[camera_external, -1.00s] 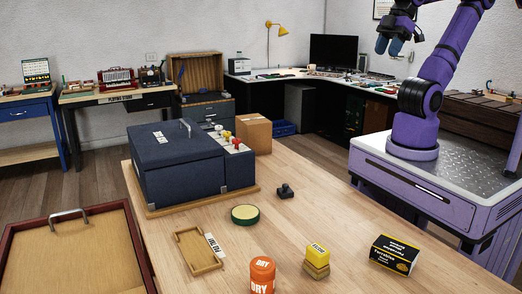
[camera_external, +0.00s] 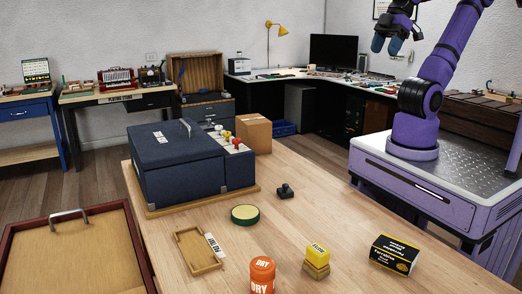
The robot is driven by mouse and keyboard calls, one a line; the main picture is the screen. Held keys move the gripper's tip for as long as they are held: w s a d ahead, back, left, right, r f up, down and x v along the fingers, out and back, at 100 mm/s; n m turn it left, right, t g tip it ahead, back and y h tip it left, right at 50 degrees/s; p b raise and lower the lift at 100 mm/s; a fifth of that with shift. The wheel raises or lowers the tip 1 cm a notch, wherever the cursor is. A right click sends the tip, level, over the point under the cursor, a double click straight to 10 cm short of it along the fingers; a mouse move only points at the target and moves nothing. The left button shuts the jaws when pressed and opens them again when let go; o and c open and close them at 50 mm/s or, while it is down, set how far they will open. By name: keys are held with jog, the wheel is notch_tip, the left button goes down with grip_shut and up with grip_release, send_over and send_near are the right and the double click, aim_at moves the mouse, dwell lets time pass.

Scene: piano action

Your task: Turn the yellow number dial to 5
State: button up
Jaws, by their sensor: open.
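A dark blue box (camera_external: 175,160) stands on a wooden board at the left of the table. A narrow side section on its right carries several small knobs on top. One knob is yellow, the yellow number dial (camera_external: 227,135), with a red knob (camera_external: 236,142) and pale ones near it. The numbers and the dial's setting are too small to read. My gripper (camera_external: 387,46) is open and empty, high at the upper right, well apart from the box and dial.
A cardboard box (camera_external: 254,132) stands behind the knobs. A small black object (camera_external: 285,191), green round tin (camera_external: 245,214), wooden tray (camera_external: 197,251), orange jar (camera_external: 262,275), yellow block (camera_external: 317,255) and black-yellow box (camera_external: 394,255) lie on the table (camera_external: 340,222). Free tabletop lies between them.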

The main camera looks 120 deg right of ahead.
jog(key=w+d+f+m+g+h, duration=0.1)
jog(key=w+d+m, duration=0.4)
jog(key=w, duration=0.3)
jog(key=w+d+m+g, duration=0.2)
jog(key=w+d+m, duration=0.2)
jog(key=w+d, duration=0.3)
jog(key=w+d+f+m+g+h, duration=0.1)
jog(key=w+d+m, duration=0.35)
jog(key=w, duration=0.55)
jog(key=m+g+h, duration=0.1)
jog(key=m+g, duration=0.3)
jog(key=m, duration=0.9)
send_near(227, 132)
jog(key=x, duration=0.9)
jog(key=shift+w, duration=0.1)
jog(key=c, duration=0.9)
